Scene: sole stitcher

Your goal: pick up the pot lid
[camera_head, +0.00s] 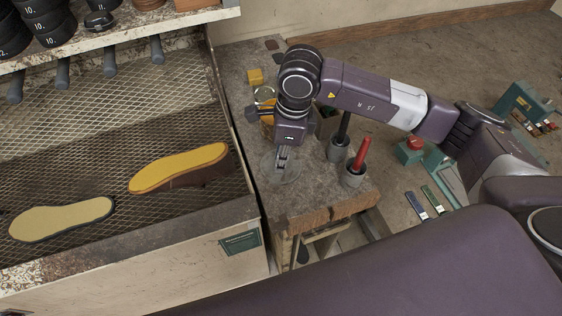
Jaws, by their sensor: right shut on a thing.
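The pot lid (290,176) looks like a clear, round, see-through disc. It is in the head view, near the front left part of the small worn bench (315,195). My right gripper (283,163) points down at the middle of the lid and is shut on it; the fingers hide the part they grip. I cannot tell whether the lid touches the bench top. An amber pot (267,117) with a pale rim stands behind, partly hidden by my right arm. My left gripper is not in view.
Two grey cups stand right of the lid, one with a black handle (344,127), one with a red tool (361,154). A yellow block (256,77) lies at the back. A mesh tray (100,130) with soles (180,167) adjoins on the left.

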